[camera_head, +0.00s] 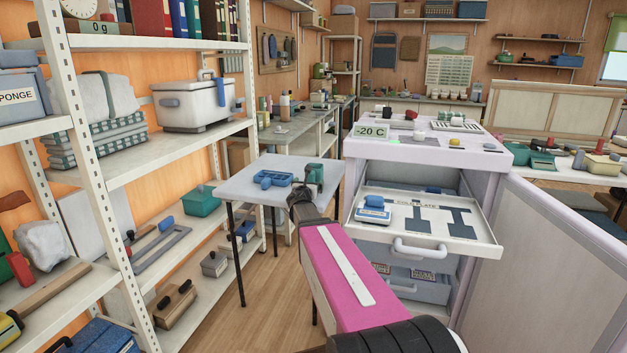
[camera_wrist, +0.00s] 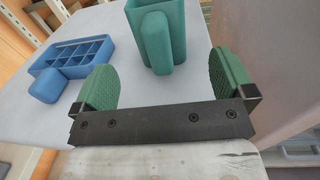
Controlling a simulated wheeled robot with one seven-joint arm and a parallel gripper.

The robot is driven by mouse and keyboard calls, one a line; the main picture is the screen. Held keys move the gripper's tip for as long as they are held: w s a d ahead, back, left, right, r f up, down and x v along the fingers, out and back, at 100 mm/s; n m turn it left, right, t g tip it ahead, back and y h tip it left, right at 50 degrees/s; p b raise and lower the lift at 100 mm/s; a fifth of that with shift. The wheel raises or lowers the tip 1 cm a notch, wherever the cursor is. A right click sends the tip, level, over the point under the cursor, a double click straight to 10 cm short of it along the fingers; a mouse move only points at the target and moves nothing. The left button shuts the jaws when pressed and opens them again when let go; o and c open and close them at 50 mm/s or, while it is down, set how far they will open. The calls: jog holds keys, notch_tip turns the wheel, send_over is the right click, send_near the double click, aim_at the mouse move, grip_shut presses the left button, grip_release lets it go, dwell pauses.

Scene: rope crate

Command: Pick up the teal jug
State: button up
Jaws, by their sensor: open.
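The teal jug (camera_wrist: 160,35) stands upright on the small grey table (camera_wrist: 200,105) in the wrist view, with its handle facing me. Its top is cut off by the frame edge. My gripper (camera_wrist: 171,88) is open, its two green pads apart, with the jug's handle just beyond the space between them. The pads do not appear to touch the jug. In the head view the jug (camera_head: 314,174) shows small at the table's right side, partly behind my gripper (camera_head: 303,195).
A blue compartment tray (camera_wrist: 75,58) stands left of the jug on the same table, with a blue block-like part at its near corner. A shelving rack (camera_head: 95,120) stands to the left. An open drawer (camera_head: 480,250) juts out from a white cabinet to the right.

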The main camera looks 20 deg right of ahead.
aim_at(312, 176)
jog(key=x, duration=0.8)
jog(key=shift+a, duration=0.15)
jog(key=c, duration=1)
